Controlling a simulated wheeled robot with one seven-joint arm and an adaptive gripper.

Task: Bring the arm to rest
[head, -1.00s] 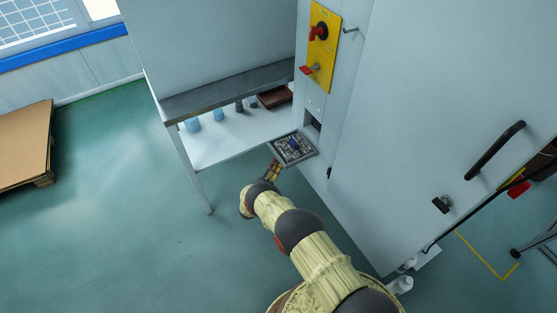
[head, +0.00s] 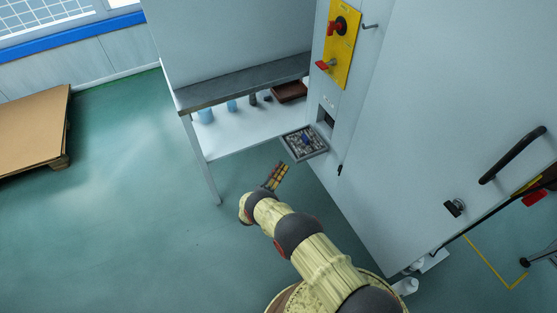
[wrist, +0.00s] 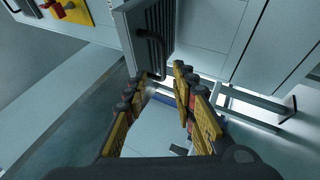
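My gripper (head: 274,176) is at the end of my cream-and-black arm, in front of the panel and below the pulled-out drawer (head: 289,147). In the wrist view its two yellow-and-black fingers (wrist: 158,88) stand apart with nothing held between them. The drawer's grey front (wrist: 128,32) and black bar handle (wrist: 151,48) show just beyond the fingertips. In the head view there is a clear gap between the fingers and the drawer.
The tall grey cabinet (head: 420,110) fills the right side, with a black door handle (head: 512,155) and a yellow switch plate (head: 345,60). A table (head: 240,85) with several items on its lower shelf stands left of the drawer. Open green floor (head: 120,210) lies to the left.

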